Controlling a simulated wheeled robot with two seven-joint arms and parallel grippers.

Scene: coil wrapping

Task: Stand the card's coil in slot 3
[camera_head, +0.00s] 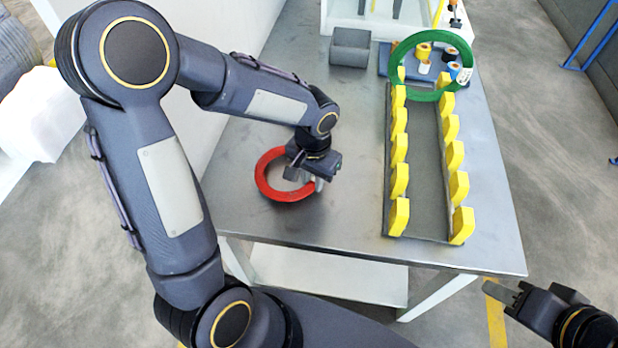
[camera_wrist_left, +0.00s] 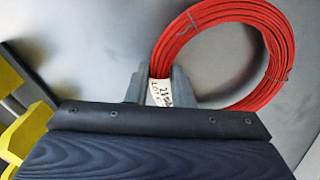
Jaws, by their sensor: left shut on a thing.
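A red coil (camera_head: 262,180) lies flat, or nearly so, at the left of the metal table; it also shows in the left wrist view (camera_wrist_left: 281,50). My left gripper (camera_head: 318,183) is shut on its right side, with the fingers either side of the band next to a white label (camera_wrist_left: 159,92). The label's writing is too small to read surely. A rack (camera_head: 428,175) with two rows of yellow posts stands to the right. A green coil (camera_head: 397,58) stands upright at its far end, with a white tag. No slot numbers are legible. My right gripper (camera_head: 510,292) is beyond the table's front right corner.
A grey bin (camera_head: 349,48) stands at the back. Several small rolls, one yellow (camera_head: 423,51), stand on a blue-grey tray (camera_head: 384,66) behind the rack. The table top is clear between the red coil and the rack. The rack's nearer slots are empty.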

